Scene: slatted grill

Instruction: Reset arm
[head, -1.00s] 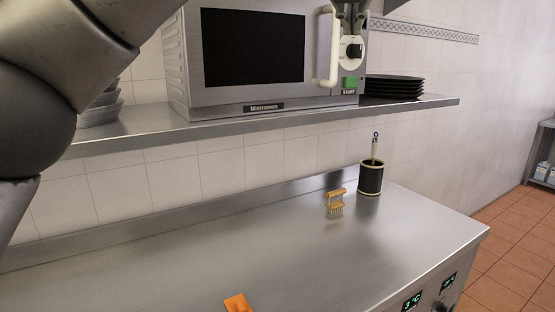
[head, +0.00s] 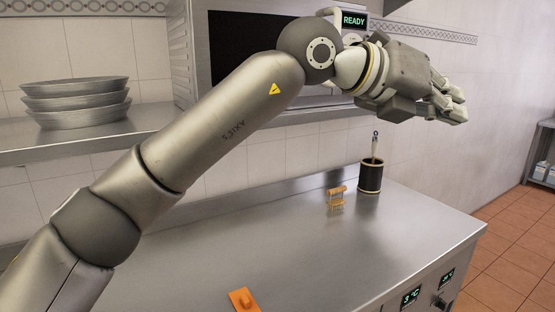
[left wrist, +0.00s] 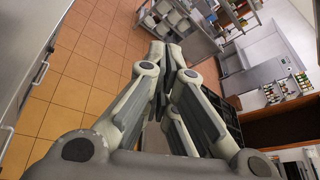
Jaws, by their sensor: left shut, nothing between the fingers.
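My left arm reaches in from the left in the head view, across the front of the shelf and microwave. My left gripper (head: 456,106) is at the arm's end, pointing right, above the steel counter and apart from everything on it. In the left wrist view the fingers of the left gripper (left wrist: 171,50) come together, shut with nothing between them. Behind them show the tiled floor and distant shelving. My right gripper is in neither view.
A steel counter (head: 290,250) carries a black container (head: 371,178), a small wooden-handled brush (head: 337,196) and an orange item (head: 244,300). Stacked metal bowls (head: 76,102) stand on the wall shelf (head: 40,146). My arm partly hides the microwave (head: 195,60). Open floor (head: 515,225) lies right.

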